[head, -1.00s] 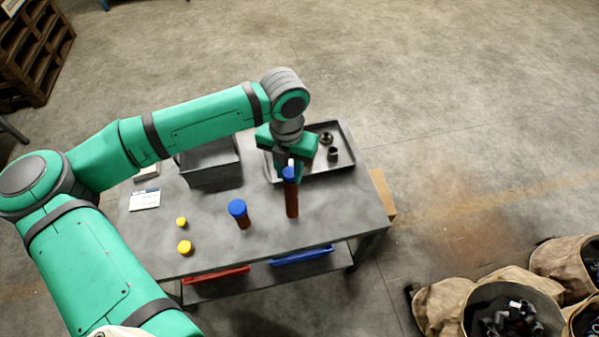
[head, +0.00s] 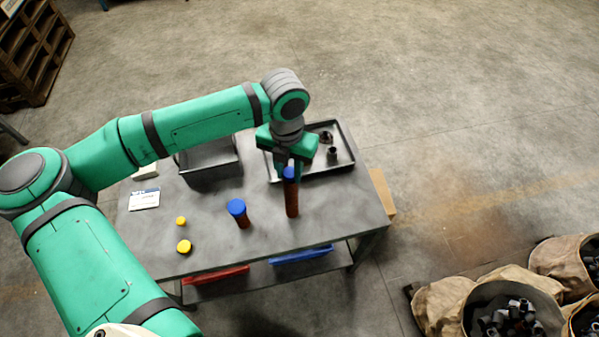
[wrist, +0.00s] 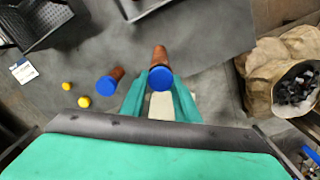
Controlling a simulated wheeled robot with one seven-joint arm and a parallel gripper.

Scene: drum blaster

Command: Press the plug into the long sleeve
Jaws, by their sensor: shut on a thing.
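The long sleeve (head: 291,200) is a tall reddish-brown tube standing upright near the table's front right. A blue plug (head: 289,173) sits at its top; how deep it sits cannot be told. In the wrist view the blue plug (wrist: 160,78) is between my fingertips, with the brown sleeve (wrist: 159,56) beyond it. My gripper (head: 290,170) is pointing down over the sleeve, shut on the blue plug. The fingers partly hide behind the plug in the head view.
Two yellow caps (head: 184,246) lie farther left. A grey bin (head: 210,172) and a shallow tray (head: 345,160) with dark fittings are behind. Sacks (head: 440,305) stand on the floor at right.

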